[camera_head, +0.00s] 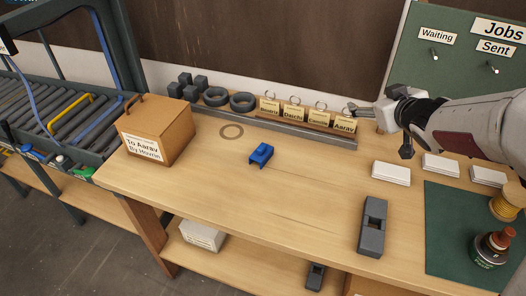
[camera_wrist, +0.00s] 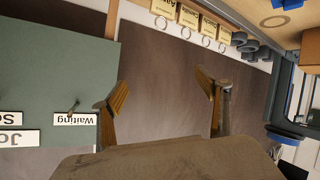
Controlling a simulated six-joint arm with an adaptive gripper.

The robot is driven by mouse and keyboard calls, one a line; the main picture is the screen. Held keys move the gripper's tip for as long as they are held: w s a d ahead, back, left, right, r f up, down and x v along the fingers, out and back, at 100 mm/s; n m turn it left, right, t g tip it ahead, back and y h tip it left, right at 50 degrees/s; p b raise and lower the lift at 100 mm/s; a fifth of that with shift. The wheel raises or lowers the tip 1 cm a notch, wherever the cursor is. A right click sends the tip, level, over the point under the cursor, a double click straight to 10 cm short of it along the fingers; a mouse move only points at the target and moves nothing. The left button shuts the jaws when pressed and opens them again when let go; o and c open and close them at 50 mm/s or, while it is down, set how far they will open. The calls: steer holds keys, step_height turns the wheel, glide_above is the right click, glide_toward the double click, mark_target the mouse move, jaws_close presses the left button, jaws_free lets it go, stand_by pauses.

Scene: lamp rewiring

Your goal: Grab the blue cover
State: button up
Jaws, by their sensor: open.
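The blue cover (camera_head: 261,156) is a small blue block-like piece lying on the wooden workbench (camera_head: 300,200), left of its middle. Part of a blue piece (camera_wrist: 287,4) also shows at the top right edge of the wrist view. My gripper (camera_head: 354,110) is at the back of the bench, right of the name tags and well apart from the blue cover. In the wrist view my gripper (camera_wrist: 163,93) has its two fingers wide apart, with nothing between them.
A cardboard box (camera_head: 158,132) stands left of the cover, and a flat ring (camera_head: 231,131) lies behind it. Name tags (camera_head: 293,113) line the back rail. A grey block (camera_head: 373,227) and green mat (camera_head: 450,230) are at right. The bench around the cover is clear.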

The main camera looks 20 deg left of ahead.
steer(key=w+a+f+n+g+y, duration=0.2)
steer(key=a+f+y, duration=0.1)
steer(key=a+f, duration=0.3)
steer(key=n+g+y, duration=0.5)
steer(key=g+y, duration=0.1)
steer(key=g, duration=0.1)
glide_toward(265, 148)
steer(key=shift+w+a+f, duration=0.1)
steer(key=shift+w+a, duration=0.2)
steer(key=shift+a, duration=0.3)
steer(key=shift+w+a+f, duration=0.15)
steer(key=shift+w+a, duration=0.15)
steer(key=shift+a, duration=0.3)
steer(key=shift+s+a+f, duration=0.25)
steer(key=shift+s+f, duration=0.05)
steer(key=shift+s, duration=0.1)
steer(key=shift+x, duration=1.3)
